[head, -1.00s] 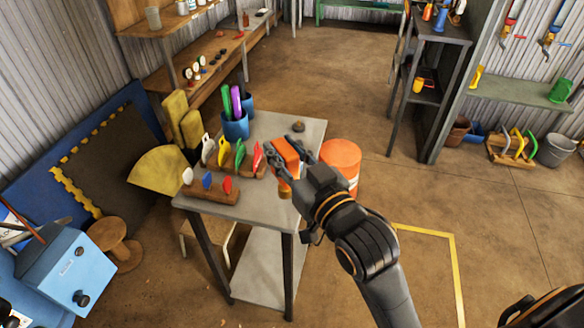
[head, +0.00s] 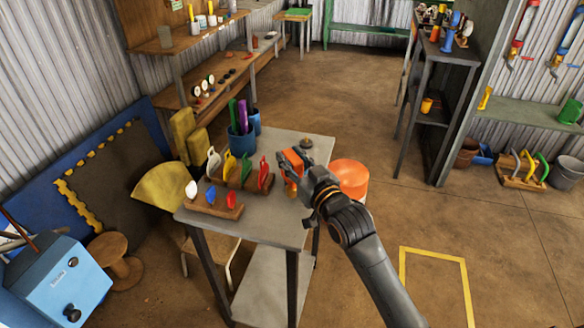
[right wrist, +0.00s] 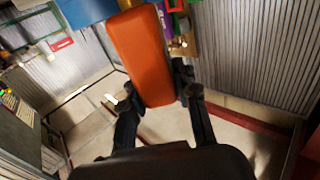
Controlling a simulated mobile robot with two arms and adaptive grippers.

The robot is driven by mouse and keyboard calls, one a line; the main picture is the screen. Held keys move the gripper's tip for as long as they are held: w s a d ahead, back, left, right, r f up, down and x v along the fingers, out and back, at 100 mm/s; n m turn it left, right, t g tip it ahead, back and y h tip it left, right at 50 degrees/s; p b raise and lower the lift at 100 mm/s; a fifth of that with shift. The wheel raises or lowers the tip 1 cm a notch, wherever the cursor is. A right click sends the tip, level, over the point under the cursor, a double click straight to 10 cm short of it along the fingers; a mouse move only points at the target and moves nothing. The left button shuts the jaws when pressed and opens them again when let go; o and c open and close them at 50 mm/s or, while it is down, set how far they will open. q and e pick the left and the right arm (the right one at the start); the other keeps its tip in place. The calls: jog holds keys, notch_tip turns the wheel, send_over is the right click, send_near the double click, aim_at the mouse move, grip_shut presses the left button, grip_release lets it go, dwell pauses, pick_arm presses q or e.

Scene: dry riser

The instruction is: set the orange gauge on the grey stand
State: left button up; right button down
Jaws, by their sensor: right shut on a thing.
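The orange gauge (head: 291,168) is an orange block with a brassy lower end. It is between the fingers of my right gripper (head: 287,162), which is shut on it above the right part of the grey table (head: 268,222). Its orange body also shows large in the right wrist view (right wrist: 140,55), between the fingers. The fingers hide part of it in the head view. A small dark grey round piece (head: 306,143), which may be the grey stand, sits near the table's far right corner, beyond the gauge. I cannot tell the gauge's height above the table. My left gripper is not in view.
Wooden racks with coloured paddles (head: 217,203) stand left of the gauge. A blue cup (head: 241,146) with purple and green handles stands behind them. An orange drum (head: 350,177) is close to the table's right side. The table's front right part is bare.

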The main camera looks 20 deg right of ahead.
jog(key=shift+s+f, duration=0.1)
jog(key=shift+f, duration=0.75)
jog(key=shift+s+a+f, duration=0.15)
jog(key=shift+s+f, duration=0.1)
jog(key=shift+f, duration=0.25)
jog(key=c, duration=1.4)
grip_release()
jog(key=shift+f, duration=0.15)
jog(key=o, duration=0.4)
jog(key=shift+w, duration=0.35)
jog(key=shift+s+r, duration=0.2)
jog(key=shift+r, duration=0.05)
jog(key=s, duration=0.4)
jog(key=s+d, duration=0.1)
jog(key=s, duration=0.2)
jog(key=s+d, duration=0.1)
jog(key=s, duration=0.3)
jog(key=shift+s+d+b, duration=0.2)
jog(key=shift+s+b, duration=0.1)
jog(key=shift+b, duration=0.05)
